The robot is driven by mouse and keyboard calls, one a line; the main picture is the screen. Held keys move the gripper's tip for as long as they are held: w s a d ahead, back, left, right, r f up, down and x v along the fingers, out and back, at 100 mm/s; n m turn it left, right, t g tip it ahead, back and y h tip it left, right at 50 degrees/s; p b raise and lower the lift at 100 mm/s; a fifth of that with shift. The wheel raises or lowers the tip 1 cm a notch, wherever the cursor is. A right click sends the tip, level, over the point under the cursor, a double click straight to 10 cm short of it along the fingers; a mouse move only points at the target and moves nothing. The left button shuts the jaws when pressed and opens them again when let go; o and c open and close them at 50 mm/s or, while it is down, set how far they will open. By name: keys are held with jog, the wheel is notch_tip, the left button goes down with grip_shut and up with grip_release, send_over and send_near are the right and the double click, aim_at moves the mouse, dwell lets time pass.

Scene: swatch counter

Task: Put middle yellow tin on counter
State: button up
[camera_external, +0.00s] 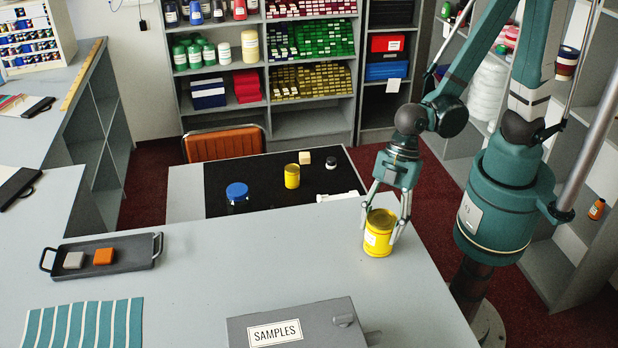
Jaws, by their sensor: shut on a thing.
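A yellow tin (378,240) with a pale label is upright at the right part of the grey counter (200,290). My gripper (384,230) comes down over it from above, with a finger on each side, and is shut on it. The tin's base appears to be at the counter surface; I cannot tell whether it bears weight there. A smaller-looking yellow tin (292,176) stands on the black mat (270,190) on the lower surface behind the counter.
A grey SAMPLES box (300,326) is at the front. A dark tray (110,265) with two blocks is at left. The counter's middle is clear.

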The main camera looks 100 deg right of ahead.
jog(key=shift+f, duration=0.15)
jog(key=o, duration=1.2)
jog(key=shift+r, duration=0.4)
jog(key=shift+p+v, duration=0.7)
jog(key=shift+v, duration=5.1)
jog(key=shift+d, duration=0.1)
